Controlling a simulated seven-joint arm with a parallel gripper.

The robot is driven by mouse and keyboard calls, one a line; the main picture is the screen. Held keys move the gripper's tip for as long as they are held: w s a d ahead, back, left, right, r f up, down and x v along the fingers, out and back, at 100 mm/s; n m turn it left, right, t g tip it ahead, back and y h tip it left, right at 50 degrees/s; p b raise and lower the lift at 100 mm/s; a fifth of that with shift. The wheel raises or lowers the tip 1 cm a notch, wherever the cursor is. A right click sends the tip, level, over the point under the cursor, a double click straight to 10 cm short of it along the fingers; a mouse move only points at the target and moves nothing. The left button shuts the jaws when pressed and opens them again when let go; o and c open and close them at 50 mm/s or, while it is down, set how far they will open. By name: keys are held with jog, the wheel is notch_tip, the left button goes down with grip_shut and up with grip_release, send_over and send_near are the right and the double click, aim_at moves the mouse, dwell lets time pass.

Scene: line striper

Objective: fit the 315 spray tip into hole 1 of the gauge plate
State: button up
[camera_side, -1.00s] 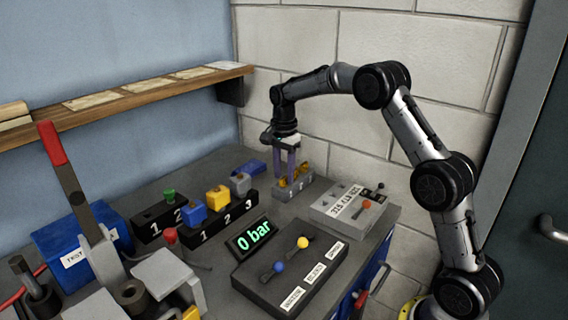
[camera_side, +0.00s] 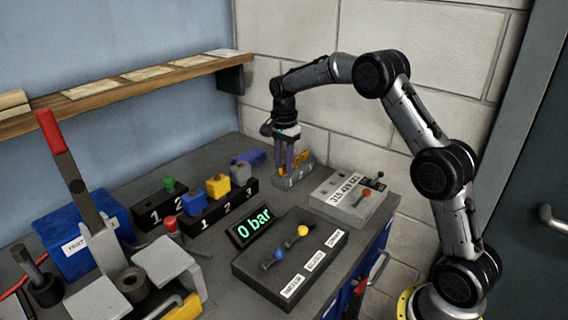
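My gripper (camera_side: 285,172), with purple fingers, points down at the back of the bench. Its fingertips are at the left part of a small grey block (camera_side: 294,181) with numbers on its front, which looks like the gauge plate. Orange-yellow pieces (camera_side: 307,161) show on or behind this block, partly hidden by the fingers. I cannot tell whether a spray tip is between the fingers. A light grey holder (camera_side: 345,202) to the right has a label that seems to begin with 315. An orange-red piece (camera_side: 367,193) and a dark piece (camera_side: 379,177) sit on it.
Black numbered blocks with green (camera_side: 168,184), blue, yellow and grey pieces stand left of my gripper. A 0 bar display (camera_side: 252,226) and a black panel with knobs (camera_side: 289,262) are in front. A lever device (camera_side: 85,215) stands at left; the wall is close behind.

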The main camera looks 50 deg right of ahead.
grip_shut()
jog(key=shift+r, duration=0.7)
jog(key=shift+r, duration=2.45)
jog(key=shift+s+f, duration=0.15)
jog(key=shift+f, duration=0.1)
jog(key=s+r, duration=0.3)
jog(key=s, duration=1)
jog(key=shift+s+f, duration=0.1)
jog(key=shift+f, duration=2.1)
